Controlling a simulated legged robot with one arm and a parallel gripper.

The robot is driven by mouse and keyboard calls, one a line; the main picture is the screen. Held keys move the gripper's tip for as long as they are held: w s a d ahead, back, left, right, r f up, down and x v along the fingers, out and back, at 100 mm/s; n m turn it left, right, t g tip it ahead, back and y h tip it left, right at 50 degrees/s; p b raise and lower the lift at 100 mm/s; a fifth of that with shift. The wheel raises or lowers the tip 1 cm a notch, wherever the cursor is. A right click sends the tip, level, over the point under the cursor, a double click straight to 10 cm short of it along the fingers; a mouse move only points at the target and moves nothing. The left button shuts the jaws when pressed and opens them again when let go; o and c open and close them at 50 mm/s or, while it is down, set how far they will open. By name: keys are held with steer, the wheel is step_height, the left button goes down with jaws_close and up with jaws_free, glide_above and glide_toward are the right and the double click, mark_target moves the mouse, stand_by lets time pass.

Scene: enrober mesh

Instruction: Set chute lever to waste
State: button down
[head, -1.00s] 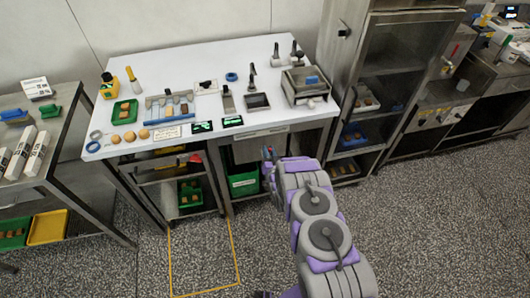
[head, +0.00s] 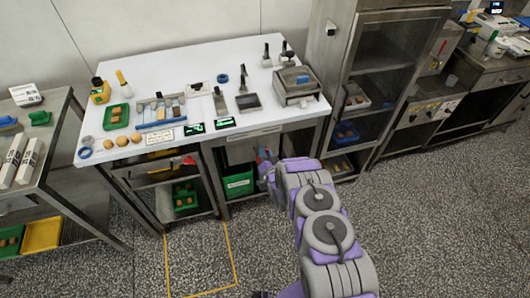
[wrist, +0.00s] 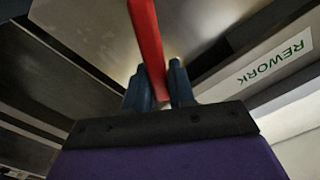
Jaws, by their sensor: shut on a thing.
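The red lever (wrist: 147,35) is a flat bar coming down from the top of the wrist view. My gripper (wrist: 159,84) is shut on its lower end, with one dark blue finger on each side. In the head view my gripper (head: 263,162) is under the front right part of the white-topped table, partly hidden by my arm. A sign reading REWORK (wrist: 275,62) is to the right of the lever in the wrist view. No waste label is readable.
The white table (head: 190,70) carries trays, tools and a metal box (head: 296,84). A green bin (head: 238,183) stands beneath it, left of my gripper. A tall steel cabinet (head: 395,65) is to the right. Open floor lies in front.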

steer(key=c, duration=1)
jaws_free()
steer(key=shift+f, duration=0.1)
steer(key=shift+c, duration=0.2)
steer(key=p+v, duration=0.7)
steer(key=v, duration=1)
steer(key=shift+s, duration=0.15)
